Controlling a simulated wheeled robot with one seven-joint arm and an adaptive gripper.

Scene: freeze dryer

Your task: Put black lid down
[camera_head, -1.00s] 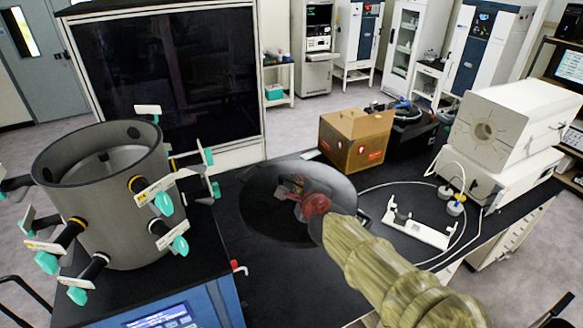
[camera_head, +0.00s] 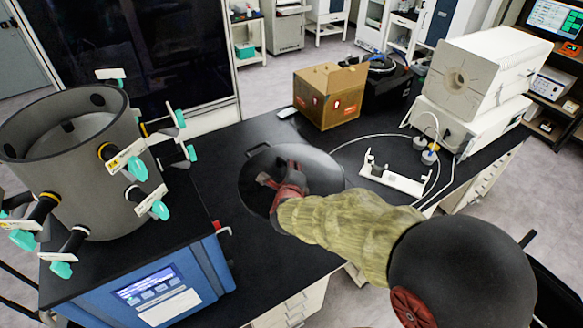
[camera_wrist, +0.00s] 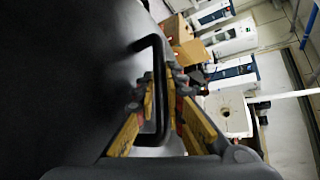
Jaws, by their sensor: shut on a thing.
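The black lid (camera_head: 315,172) is a round dark disc over the black bench in the head view. My gripper (camera_head: 268,184) is at the lid. In the wrist view the lid (camera_wrist: 70,70) fills the left side, and its bar handle (camera_wrist: 158,75) passes between the fingers of my gripper (camera_wrist: 158,95), which are shut on it. I cannot tell whether the lid touches the bench top. The grey drum chamber (camera_head: 85,185) of the freeze dryer stands at the left, open at the top, with several valves around it.
A cardboard box (camera_head: 330,97) stands behind the lid. A white stand with tubing (camera_head: 395,180) and a white furnace (camera_head: 487,75) are to the right. The blue freeze dryer base (camera_head: 160,290) is at the front left. Bare bench (camera_head: 245,255) shows in front of the lid.

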